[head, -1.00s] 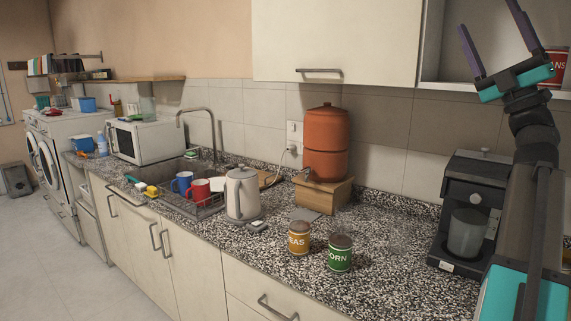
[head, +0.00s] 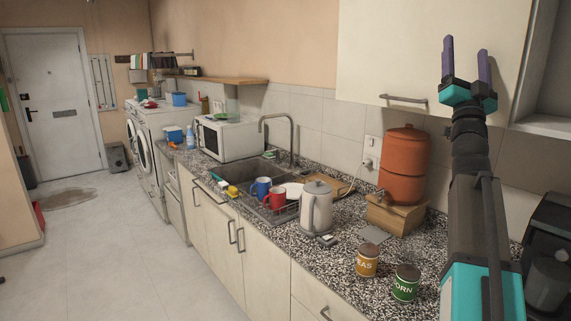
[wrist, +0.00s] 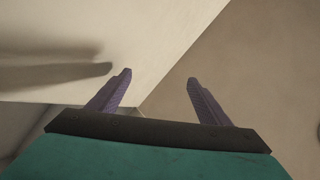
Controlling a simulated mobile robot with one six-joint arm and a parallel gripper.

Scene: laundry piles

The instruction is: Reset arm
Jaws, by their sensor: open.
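My gripper (head: 465,65) is raised at the upper right of the head view, its two purple fingers pointing up and spread apart. It is open with nothing between the fingers. It appears in front of the cream wall cabinet (head: 432,50). In the wrist view my gripper (wrist: 158,95) also shows open and empty, with the pale cabinet surface (wrist: 150,40) at the left and a beige surface at the right.
Mugs stand by the sink.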

